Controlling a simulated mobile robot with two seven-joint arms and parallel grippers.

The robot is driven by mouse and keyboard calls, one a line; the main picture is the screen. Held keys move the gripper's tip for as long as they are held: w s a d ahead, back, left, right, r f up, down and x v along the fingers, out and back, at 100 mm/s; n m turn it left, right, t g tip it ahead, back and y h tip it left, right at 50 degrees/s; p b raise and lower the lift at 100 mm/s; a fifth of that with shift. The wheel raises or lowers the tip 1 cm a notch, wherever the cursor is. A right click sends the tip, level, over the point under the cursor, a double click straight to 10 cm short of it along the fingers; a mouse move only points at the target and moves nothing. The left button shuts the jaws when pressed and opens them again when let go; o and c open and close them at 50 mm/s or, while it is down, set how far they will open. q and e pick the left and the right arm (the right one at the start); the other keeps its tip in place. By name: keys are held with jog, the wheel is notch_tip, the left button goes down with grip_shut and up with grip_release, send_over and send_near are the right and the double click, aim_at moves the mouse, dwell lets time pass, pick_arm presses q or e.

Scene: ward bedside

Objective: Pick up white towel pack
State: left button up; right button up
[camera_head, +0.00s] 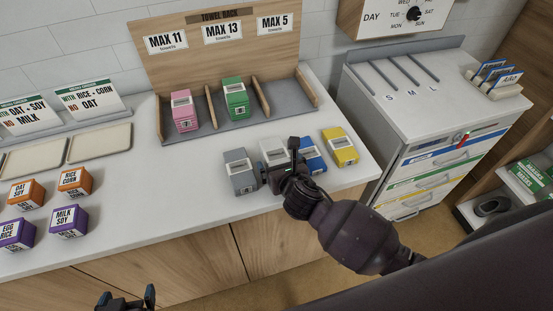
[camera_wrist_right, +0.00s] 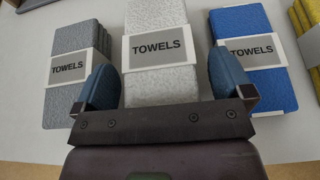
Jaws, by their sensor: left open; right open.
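The white towel pack (camera_wrist_right: 158,82) stands on the counter with a "TOWELS" label. In the head view the white pack (camera_head: 272,150) is partly hidden by my right arm. My right gripper (camera_wrist_right: 158,88) is open, with one finger on each side of the white pack; I cannot tell whether they touch it. A grey towel pack (camera_head: 240,172) is to its left and a blue towel pack (camera_head: 312,155) to its right. My left gripper (camera_head: 126,298) is open and empty at the bottom edge of the head view, away from the packs.
A yellow towel pack (camera_head: 340,147) stands right of the blue one. Behind is the towel rack (camera_head: 218,60) with a pink pack (camera_head: 184,111) and a green pack (camera_head: 236,98). Orange (camera_head: 75,181) and purple (camera_head: 69,221) cartons stand at left. A drawer cabinet (camera_head: 430,110) is at right.

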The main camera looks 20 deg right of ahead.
jog(key=c, duration=1.1)
jog(key=shift+r, duration=0.1)
